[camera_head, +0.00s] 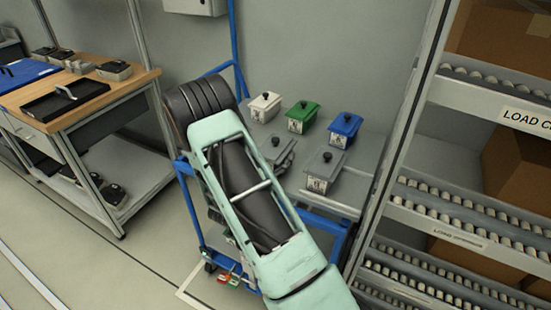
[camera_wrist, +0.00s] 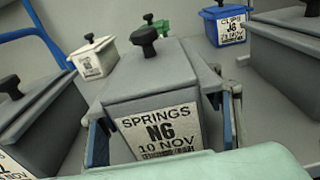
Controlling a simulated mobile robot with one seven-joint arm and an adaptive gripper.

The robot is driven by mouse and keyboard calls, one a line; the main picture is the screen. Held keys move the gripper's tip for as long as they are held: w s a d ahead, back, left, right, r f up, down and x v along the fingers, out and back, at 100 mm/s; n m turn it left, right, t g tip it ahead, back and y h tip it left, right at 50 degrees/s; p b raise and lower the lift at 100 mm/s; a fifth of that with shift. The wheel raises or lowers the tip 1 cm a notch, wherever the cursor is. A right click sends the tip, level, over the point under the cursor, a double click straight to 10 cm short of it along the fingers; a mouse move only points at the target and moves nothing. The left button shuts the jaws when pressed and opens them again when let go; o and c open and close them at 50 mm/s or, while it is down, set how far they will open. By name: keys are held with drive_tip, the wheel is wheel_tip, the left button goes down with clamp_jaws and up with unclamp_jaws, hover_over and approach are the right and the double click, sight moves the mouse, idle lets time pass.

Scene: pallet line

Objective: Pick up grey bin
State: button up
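A grey lidded bin (camera_wrist: 150,75) with a black knob and a label reading "SPRINGS N6 10 NOV" stands upright in the middle of the wrist view. My gripper (camera_wrist: 164,128) has one finger on each side of it, near its front end. A small gap seems to show by the right finger; contact on the left cannot be told. In the head view the same bin (camera_head: 276,147) is partly hidden by my arm. Another grey bin (camera_head: 324,168) stands to its right.
White (camera_head: 265,106), green (camera_head: 302,116) and blue (camera_head: 344,129) bins stand behind on the blue-framed cart (camera_head: 334,203). In the wrist view, grey bins flank closely at left (camera_wrist: 38,115) and right (camera_wrist: 285,55). A roller rack (camera_head: 450,190) is at right, a workbench (camera_head: 75,90) at left.

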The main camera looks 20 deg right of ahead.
drive_tip(key=c, duration=1.2)
drive_tip(key=shift+r, duration=0.1)
clamp_jaws()
drive_tip(key=shift+w+r, duration=0.1)
drive_tip(key=shift+r, duration=0.05)
